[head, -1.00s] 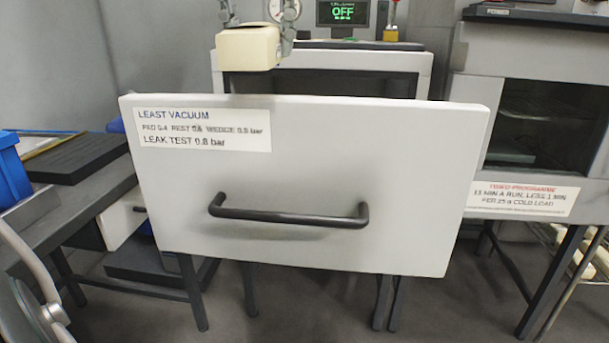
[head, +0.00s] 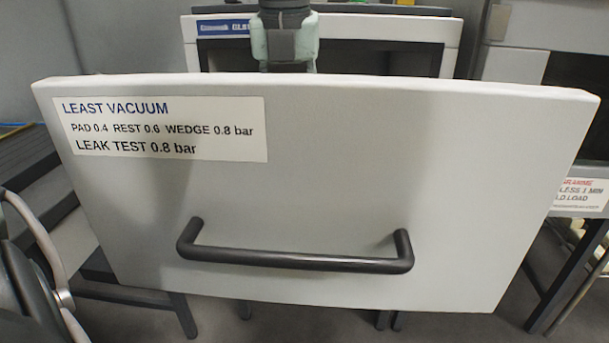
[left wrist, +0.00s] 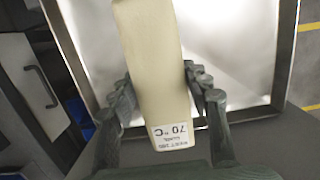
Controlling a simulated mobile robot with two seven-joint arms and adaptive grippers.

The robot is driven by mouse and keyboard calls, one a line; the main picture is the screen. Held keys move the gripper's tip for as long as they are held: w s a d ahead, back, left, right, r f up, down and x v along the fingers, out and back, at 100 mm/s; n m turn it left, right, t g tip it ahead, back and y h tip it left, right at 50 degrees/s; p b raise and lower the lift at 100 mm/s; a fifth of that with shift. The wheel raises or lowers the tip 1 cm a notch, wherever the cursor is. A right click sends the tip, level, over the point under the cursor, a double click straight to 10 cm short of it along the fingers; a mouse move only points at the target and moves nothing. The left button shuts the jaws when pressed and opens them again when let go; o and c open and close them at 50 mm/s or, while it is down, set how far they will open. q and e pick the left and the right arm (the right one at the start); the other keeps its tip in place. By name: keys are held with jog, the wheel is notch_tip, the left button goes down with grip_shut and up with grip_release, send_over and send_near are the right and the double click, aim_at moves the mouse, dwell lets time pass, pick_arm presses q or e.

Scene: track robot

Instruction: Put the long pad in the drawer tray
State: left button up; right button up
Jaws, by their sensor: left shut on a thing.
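My left gripper (left wrist: 160,82) is shut on the long pad (left wrist: 152,60), a cream block with a white label showing "70 °C". I cannot tell how high the pad is above the floor. In the head view the large white drawer front (head: 330,190), with a dark bar handle (head: 295,260), fills the middle. My left wrist shows behind its top edge; the fingers and pad are hidden there. My right gripper is not in view.
A white-framed machine (head: 380,32) stands behind the drawer front. A grey cabinet with a label (head: 580,193) is at the right. A dark bench (head: 25,165) is at the left. A white panel with a handle (left wrist: 28,85) shows left in the left wrist view.

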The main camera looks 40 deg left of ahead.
pick_arm(q)
notch_tip(320, 180, down, 9)
jog(key=shift+f, duration=0.15)
jog(key=o, duration=1.3)
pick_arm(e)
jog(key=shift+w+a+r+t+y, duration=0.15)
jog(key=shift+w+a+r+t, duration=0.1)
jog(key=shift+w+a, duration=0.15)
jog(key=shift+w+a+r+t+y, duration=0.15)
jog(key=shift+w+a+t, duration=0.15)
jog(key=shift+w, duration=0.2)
pick_arm(q)
jog(key=r, duration=0.3)
jog(key=s+r, duration=0.1)
jog(key=r, duration=0.3)
jog(key=d+r, duration=0.1)
jog(key=r, duration=0.3)
jog(key=shift+s, duration=0.25)
jog(key=shift+s+r, duration=0.1)
jog(key=shift+r, duration=0.4)
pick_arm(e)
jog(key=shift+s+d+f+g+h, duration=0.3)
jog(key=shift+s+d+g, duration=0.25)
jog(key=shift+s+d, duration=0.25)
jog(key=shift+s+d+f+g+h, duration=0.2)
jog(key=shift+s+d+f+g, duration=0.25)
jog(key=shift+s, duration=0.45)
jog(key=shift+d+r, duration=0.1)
